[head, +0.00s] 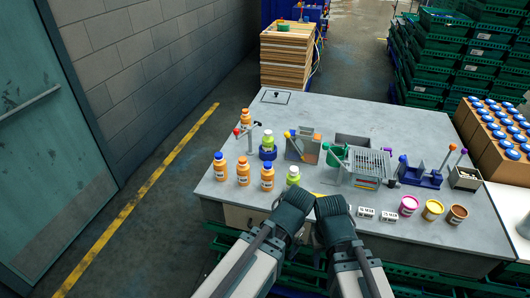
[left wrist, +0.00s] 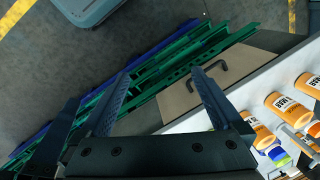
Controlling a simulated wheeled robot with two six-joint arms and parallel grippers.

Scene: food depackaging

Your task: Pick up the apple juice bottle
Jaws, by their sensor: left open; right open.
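A yellow-green bottle with a pale cap (head: 293,176), which looks like apple juice, stands upright at the table's front edge, just behind my left gripper (head: 293,205). A similar green bottle (head: 268,140) stands farther back on a blue holder. My left gripper also shows in the left wrist view (left wrist: 160,90), its two fingers apart with nothing between them. It points past the table's front edge and is apart from the bottle. My right gripper (head: 331,206) is beside the left one at the front edge; its fingertips are hard to make out, and it appears open and empty.
Three round jars (head: 432,210) stand at the front right. A wire rack (head: 368,163) and tools fill the middle. Green crates (left wrist: 180,70) lie below the front edge.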

